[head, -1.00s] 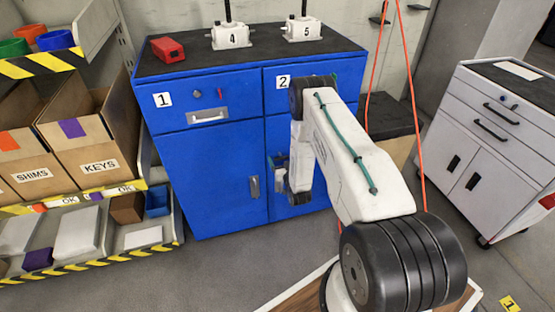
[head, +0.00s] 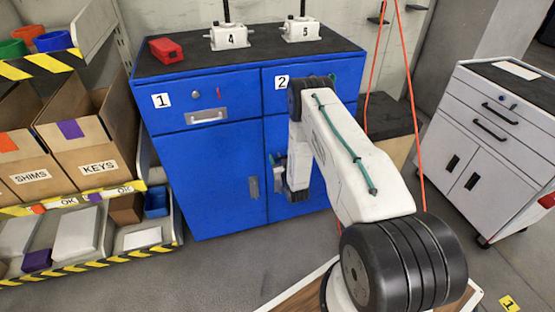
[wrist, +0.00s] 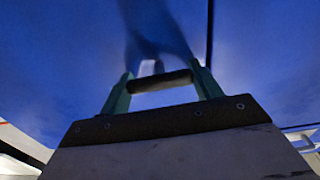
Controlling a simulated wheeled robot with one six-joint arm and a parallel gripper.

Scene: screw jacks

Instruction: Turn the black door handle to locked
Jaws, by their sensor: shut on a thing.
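In the wrist view the black door handle (wrist: 160,82) is a short dark bar lying across between the two green fingers of my gripper (wrist: 163,88). The gripper is shut on it, close to the blue door face (wrist: 60,60). In the head view my gripper (head: 278,168) is at the left edge of the right-hand door of the blue cabinet (head: 200,165), under the label 2. My arm hides most of that door, and I cannot make out the handle clearly there.
The left door has a grey pull (head: 253,187). Jacks 4 (head: 230,37) and 5 (head: 301,29) and a red box (head: 167,50) stand on the cabinet top. Shelves with boxes (head: 85,140) are at the left, a white drawer cart (head: 490,140) at the right. Orange cords (head: 408,80) hang behind my arm.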

